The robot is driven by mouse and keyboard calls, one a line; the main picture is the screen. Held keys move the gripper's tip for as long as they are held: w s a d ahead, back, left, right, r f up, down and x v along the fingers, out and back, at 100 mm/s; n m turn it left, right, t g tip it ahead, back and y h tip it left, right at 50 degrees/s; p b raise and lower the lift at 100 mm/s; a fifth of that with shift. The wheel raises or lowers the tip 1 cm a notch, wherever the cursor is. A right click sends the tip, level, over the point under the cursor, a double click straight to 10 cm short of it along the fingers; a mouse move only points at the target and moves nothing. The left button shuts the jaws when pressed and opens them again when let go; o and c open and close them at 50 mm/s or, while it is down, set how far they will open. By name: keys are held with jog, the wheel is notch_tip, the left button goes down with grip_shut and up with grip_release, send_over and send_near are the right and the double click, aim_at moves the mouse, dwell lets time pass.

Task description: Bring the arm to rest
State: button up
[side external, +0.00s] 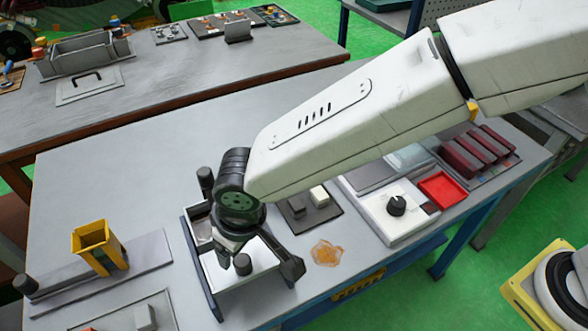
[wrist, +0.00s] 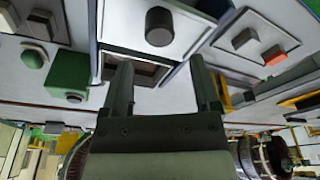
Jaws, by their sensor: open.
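My gripper (side external: 262,250) is at the end of the white arm, low over a dark-framed box with a white panel (side external: 225,276), in the side view. In the wrist view its two dark fingers (wrist: 165,85) stand wide apart with nothing between them. A black round knob (wrist: 160,26) is on the white panel beyond the fingertips; it also shows in the side view (side external: 243,265). The arm reaches in from the upper right. I cannot tell whether the gripper touches the box.
A yellow open holder (side external: 96,246) stands on a grey plate at left. An orange patch (side external: 327,253) lies right of the box. A white unit with a black knob (side external: 396,206) and a red tray (side external: 442,189) are at right. The table's left rear is clear.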

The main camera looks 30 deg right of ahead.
jog(key=shift+r, duration=0.35)
jog(key=shift+w+d, duration=0.15)
jog(key=shift+d, duration=0.1)
jog(key=w+d+r+m, duration=0.1)
jog(key=w+d+m, duration=0.1)
jog(key=d, duration=0.9)
jog(key=w+d+r+m, duration=0.1)
jog(key=w+d, duration=0.1)
jog(key=d, duration=0.9)
jog(key=s+d+m, duration=0.1)
jog(key=s+d, duration=0.3)
jog(key=d, duration=0.5)
jog(key=s+d+f+m+h, duration=0.1)
jog(key=s+d+m, duration=0.1)
jog(key=s+d, duration=0.3)
jog(key=d, duration=0.4)
jog(key=shift+t, duration=0.3)
